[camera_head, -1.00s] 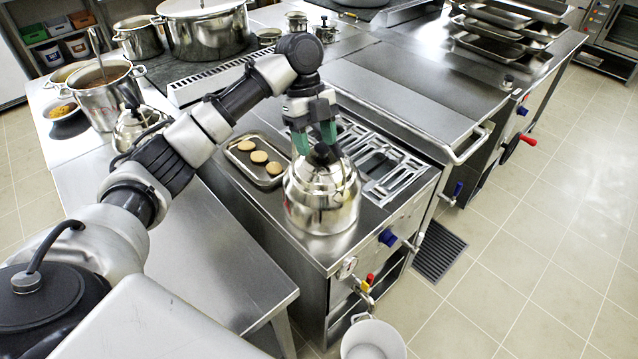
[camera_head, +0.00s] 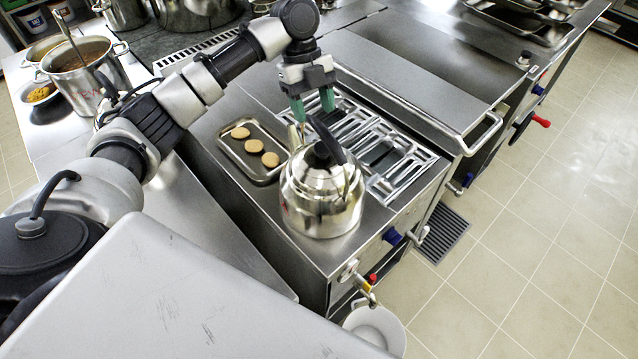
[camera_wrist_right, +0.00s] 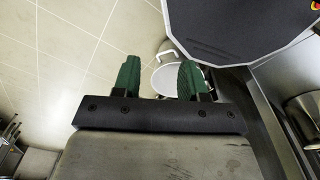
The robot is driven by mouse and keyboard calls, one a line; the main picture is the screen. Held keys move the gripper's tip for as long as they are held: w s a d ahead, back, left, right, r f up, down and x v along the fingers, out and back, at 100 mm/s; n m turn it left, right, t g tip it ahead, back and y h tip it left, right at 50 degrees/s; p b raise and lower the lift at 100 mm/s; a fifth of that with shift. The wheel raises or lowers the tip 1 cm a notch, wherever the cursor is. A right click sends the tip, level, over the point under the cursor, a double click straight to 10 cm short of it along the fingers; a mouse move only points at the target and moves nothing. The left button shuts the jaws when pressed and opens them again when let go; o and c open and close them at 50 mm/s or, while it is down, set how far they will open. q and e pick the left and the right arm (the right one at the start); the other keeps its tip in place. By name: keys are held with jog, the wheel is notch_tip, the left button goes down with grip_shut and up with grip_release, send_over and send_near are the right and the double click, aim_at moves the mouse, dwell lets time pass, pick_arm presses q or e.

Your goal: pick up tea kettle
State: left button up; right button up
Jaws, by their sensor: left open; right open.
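The shiny steel tea kettle (camera_head: 318,205) stands upright on the near end of the steel counter in the head view. Its black handle (camera_head: 330,142) arches over the lid. My left gripper (camera_head: 313,104) is open, with green fingers pointing down just behind and above the handle. The fingers look empty, and I cannot tell whether one touches the handle. My right gripper (camera_wrist_right: 160,80) is open and empty in the right wrist view, above the floor; it is not seen in the head view.
A tray with three round patties (camera_head: 226,146) lies left of the kettle. Metal burner grates (camera_head: 375,150) are behind it and to the right. A white bin (camera_head: 388,330) stands on the floor below the counter's front. A soup pot (camera_head: 84,84) stands at left.

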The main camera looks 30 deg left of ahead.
aim_at(318, 121)
pick_arm(q)
jog(key=p+x, duration=0.2)
jog(key=x, duration=0.2)
jog(key=shift+w+d+f+p, duration=0.1)
jog(key=shift+f+p, duration=0.15)
jog(key=shift+p, duration=0.1)
jog(key=shift+d+f, duration=0.1)
jog(key=shift+f, duration=0.2)
jog(key=c, duration=0.4)
grip_shut()
pick_arm(e)
jog(key=w+r, duration=0.2)
jog(key=r, duration=0.1)
jog(key=shift+a, duration=0.4)
jog(key=shift+w, duration=0.15)
pick_arm(q)
jog(key=shift+w, duration=0.1)
pick_arm(e)
jog(key=shift+a, duration=0.15)
